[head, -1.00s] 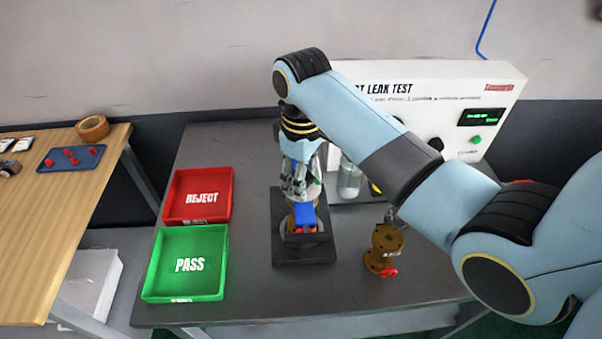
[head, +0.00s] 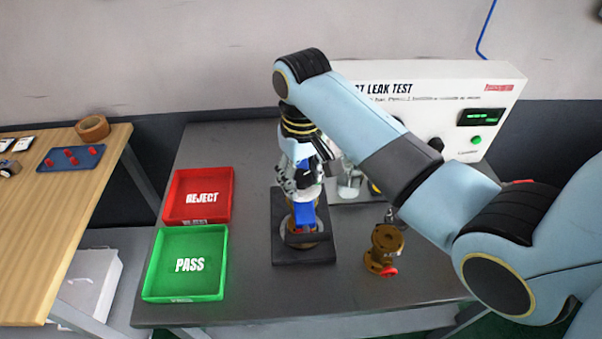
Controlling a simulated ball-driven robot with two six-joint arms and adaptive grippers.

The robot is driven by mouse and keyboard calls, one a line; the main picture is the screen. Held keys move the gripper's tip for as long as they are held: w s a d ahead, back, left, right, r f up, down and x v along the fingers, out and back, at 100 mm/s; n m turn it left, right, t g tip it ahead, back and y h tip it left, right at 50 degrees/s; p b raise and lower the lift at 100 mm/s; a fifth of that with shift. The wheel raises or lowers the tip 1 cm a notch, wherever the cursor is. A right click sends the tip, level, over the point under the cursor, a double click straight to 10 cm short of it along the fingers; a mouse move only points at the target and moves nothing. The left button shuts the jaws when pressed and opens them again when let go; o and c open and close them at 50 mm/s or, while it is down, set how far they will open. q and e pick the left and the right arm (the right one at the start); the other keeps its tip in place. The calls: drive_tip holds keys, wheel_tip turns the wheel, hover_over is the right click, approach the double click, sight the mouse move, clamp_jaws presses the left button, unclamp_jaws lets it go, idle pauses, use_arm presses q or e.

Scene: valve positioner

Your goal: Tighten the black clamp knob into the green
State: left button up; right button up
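My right gripper (head: 301,188) points down over the dark fixture plate (head: 288,255) in the head view, close above a blue part (head: 304,216) on a brass-coloured body (head: 302,240). Its fingers overlap the top of that assembly, and I cannot tell whether they are closed on anything. A black knob (head: 435,144) shows on the front of the white leak test panel (head: 458,92), partly behind my arm. I cannot make out a separate clamp knob at the fixture or a green mark on it; the gripper covers that spot. My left gripper is not in view.
A red REJECT tray (head: 190,216) and a green PASS tray (head: 158,290) stand left of the fixture. A brass valve with a red handle (head: 386,250) stands to its right. A wooden table (head: 60,220) is at far left. The bench front is clear.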

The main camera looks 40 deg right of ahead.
drive_tip(key=shift+o, duration=0.9)
drive_tip(key=shift+f, duration=0.1)
drive_tip(key=shift+r, duration=3.1)
